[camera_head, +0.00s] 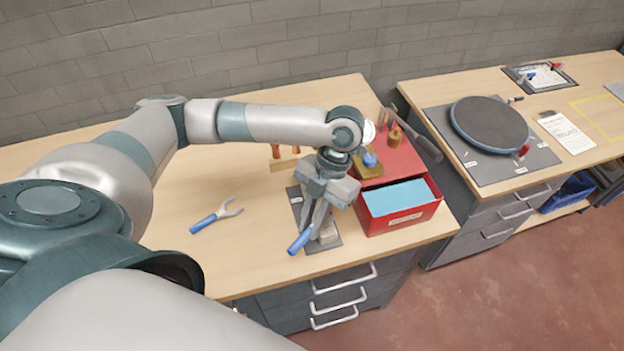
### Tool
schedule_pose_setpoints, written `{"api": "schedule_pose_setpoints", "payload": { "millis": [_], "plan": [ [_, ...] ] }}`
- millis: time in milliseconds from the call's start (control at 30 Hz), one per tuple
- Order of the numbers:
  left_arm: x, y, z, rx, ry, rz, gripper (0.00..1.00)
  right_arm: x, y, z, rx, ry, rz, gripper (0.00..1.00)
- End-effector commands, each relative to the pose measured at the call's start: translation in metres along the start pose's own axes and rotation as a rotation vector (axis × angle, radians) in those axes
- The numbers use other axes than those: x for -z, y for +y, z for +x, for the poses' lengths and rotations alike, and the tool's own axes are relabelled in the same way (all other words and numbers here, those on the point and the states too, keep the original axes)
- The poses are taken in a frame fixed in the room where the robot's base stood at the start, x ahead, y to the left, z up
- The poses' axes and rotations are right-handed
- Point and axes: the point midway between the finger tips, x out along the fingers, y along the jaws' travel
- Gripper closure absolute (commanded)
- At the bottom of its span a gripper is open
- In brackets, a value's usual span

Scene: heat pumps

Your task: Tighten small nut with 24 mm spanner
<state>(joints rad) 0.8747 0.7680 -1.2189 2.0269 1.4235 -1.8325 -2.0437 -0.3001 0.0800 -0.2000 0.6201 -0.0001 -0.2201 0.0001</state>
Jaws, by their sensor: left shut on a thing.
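My left gripper (316,207) points down over a dark plate (333,241) near the front edge of the wooden bench. It is shut on a blue-handled spanner (299,242), whose handle sticks out toward the front left. The spanner's head is hidden by the gripper fingers. The sizes of the spanners cannot be read. The small nut cannot be made out; the gripper covers part of the fixture on the plate. My right gripper is not in view.
A red box (429,213) with a blue inside stands just right of my left gripper. Behind it are a gauge and brass fittings (395,134). Wooden-handled tools (276,151) stand at the back. The bench's left part is clear. A second bench carries a round turntable (490,122).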

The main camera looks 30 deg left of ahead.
Motion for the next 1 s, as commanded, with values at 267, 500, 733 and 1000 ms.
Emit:
{"api": "schedule_pose_setpoints", "payload": {
  "millis": [267, 500, 733, 1000],
  "plan": [
    [0.0, 0.005, -0.001, -0.037, 0.001, 0.082, 1.0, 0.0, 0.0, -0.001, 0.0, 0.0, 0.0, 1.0],
    [0.0, 0.007, 0.0, -0.049, 0.001, 0.111, 1.0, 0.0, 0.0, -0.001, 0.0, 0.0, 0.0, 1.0],
    [0.0, 0.007, 0.0, -0.052, 0.001, 0.118, 1.0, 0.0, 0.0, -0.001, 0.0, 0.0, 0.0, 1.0],
    [-0.001, 0.012, -0.001, -0.09, 0.0, 0.206, 1.0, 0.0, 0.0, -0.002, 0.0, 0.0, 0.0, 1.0]
  ]
}}
